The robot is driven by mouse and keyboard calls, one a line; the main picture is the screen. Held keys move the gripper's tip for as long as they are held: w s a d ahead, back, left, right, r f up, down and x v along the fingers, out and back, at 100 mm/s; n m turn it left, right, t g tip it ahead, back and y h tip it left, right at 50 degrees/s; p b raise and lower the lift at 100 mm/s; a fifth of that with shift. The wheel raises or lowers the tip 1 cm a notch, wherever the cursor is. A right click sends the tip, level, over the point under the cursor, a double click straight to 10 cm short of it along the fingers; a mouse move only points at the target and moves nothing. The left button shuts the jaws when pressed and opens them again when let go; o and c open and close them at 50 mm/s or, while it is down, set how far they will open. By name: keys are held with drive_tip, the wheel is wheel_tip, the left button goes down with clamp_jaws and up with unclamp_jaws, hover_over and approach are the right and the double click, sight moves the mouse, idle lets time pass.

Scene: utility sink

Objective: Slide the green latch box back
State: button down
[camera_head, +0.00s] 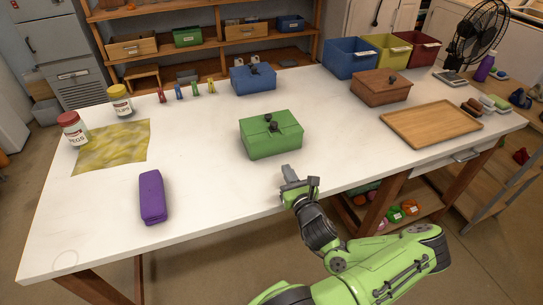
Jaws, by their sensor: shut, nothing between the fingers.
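The green latch box (272,142) stands upright on the white table near its middle, with dark latch parts on its lid. Its lid looks closed. My gripper (288,171) is just in front of the box, over the front part of the table. It is shut with nothing in it. A small gap seems to lie between the gripper and the box's front face; I cannot tell the exact distance.
A blue box (253,80) stands behind the green box, with clear table (210,185) between. Small coloured clips (179,92) stand back left. A purple case (152,198) lies front left. A brown box (381,88) and wooden tray (434,124) are at right.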

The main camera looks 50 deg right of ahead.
sight(272, 143)
drive_tip(key=b, duration=0.1)
drive_tip(key=w, duration=0.1)
drive_tip(key=b, duration=0.1)
drive_tip(key=shift+w+d+f+b, duration=0.25)
drive_tip(key=shift+w+f+b, duration=0.05)
drive_tip(key=shift+w+b, duration=0.05)
drive_tip(key=x, duration=0.2)
drive_tip(key=p+x, duration=0.1)
drive_tip(key=x, duration=0.2)
drive_tip(key=r+p+x, duration=0.1)
drive_tip(key=x, duration=0.2)
drive_tip(key=shift+w+d+f, duration=0.1)
drive_tip(key=shift+w+d, duration=0.2)
drive_tip(key=shift+w, duration=0.1)
